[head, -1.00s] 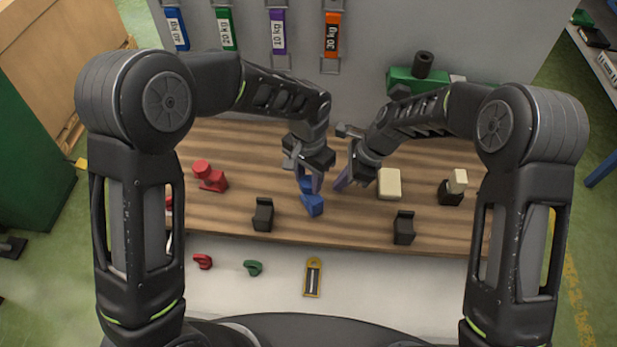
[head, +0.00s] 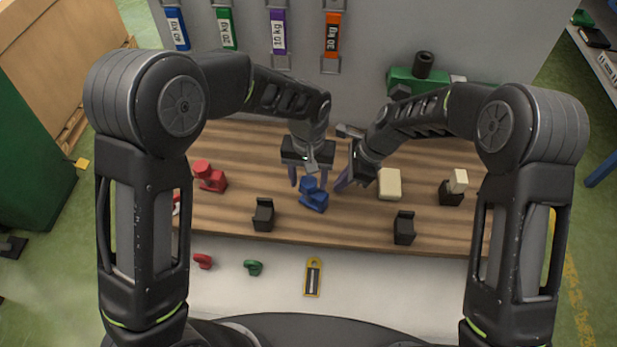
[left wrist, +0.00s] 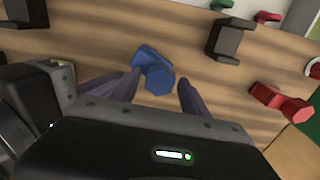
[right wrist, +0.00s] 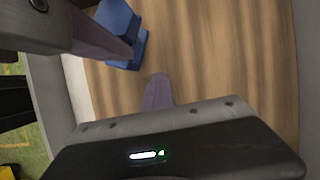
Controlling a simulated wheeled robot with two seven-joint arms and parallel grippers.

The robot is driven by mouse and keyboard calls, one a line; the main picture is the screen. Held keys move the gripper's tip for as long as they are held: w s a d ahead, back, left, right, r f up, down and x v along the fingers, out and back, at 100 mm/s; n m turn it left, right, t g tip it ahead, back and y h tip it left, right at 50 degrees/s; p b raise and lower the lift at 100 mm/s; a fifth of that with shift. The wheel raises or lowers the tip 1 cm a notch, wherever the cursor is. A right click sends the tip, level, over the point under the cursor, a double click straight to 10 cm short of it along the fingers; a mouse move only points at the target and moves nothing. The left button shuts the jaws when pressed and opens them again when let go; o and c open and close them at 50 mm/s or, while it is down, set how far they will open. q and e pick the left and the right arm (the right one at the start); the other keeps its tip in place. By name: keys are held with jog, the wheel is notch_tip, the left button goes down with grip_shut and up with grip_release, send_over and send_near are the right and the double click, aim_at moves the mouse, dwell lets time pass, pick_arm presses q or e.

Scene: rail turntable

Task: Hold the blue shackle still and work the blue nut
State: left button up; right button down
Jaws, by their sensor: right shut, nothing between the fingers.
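The blue shackle (head: 316,204) lies on the wooden bench top with the blue hex nut (head: 309,184) at its upper end. In the left wrist view the nut (left wrist: 159,81) faces the camera, with the shackle (left wrist: 148,56) behind it. My left gripper (head: 307,180) is open, its purple fingers on either side of the nut and apart from it. My right gripper (head: 341,185) is shut and empty, just right of the shackle. The right wrist view shows its closed fingertips (right wrist: 158,82) away from the blue shackle (right wrist: 132,52); a left finger partly covers the blue parts there.
Black holders (head: 263,215) and (head: 404,228) stand near the bench's front edge. A red shackle (head: 210,177) is at left. A cream block (head: 389,184) and another on a black base (head: 452,191) are at right. A green tool (head: 415,79) sits at the back.

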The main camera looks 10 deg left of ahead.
pick_arm(q)
jog(key=shift+o, duration=0.7)
jog(key=shift+o, duration=0.5)
jog(key=shift+r, duration=2)
jog(key=m, duration=0.5)
jog(key=shift+m, duration=0.4)
